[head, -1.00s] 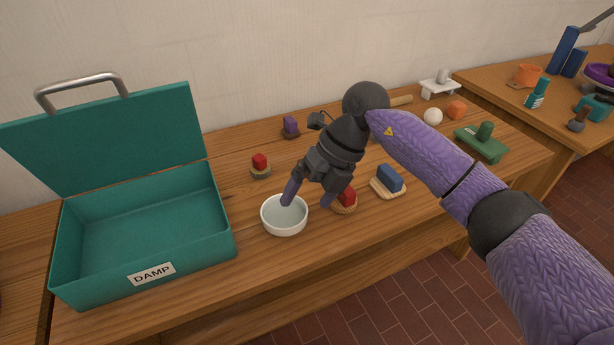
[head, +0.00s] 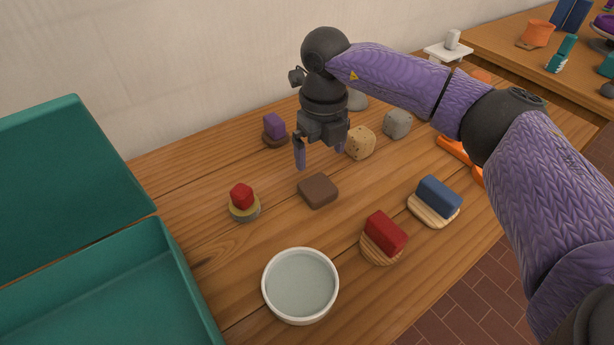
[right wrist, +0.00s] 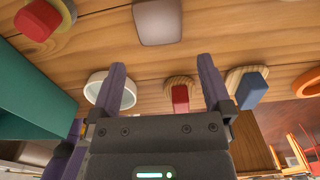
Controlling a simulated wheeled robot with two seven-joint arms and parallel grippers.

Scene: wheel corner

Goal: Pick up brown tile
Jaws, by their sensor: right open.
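The brown tile (head: 318,190) lies flat on the wooden table in the head view. It also shows at the top of the right wrist view (right wrist: 157,22). My right gripper (head: 320,160) points down above the table, a little behind and above the tile. Its two purple fingers are apart with nothing between them. In the right wrist view the open fingers (right wrist: 160,85) show below the tile, clear of it. My left gripper is not in view.
A white bowl (head: 300,284) stands in front of the tile. Red blocks (head: 385,233), a blue block (head: 438,195) and a purple block (head: 274,126) sit on small bases around it. A speckled tan block (head: 360,143) is close to my gripper. A green case (head: 110,290) stands left.

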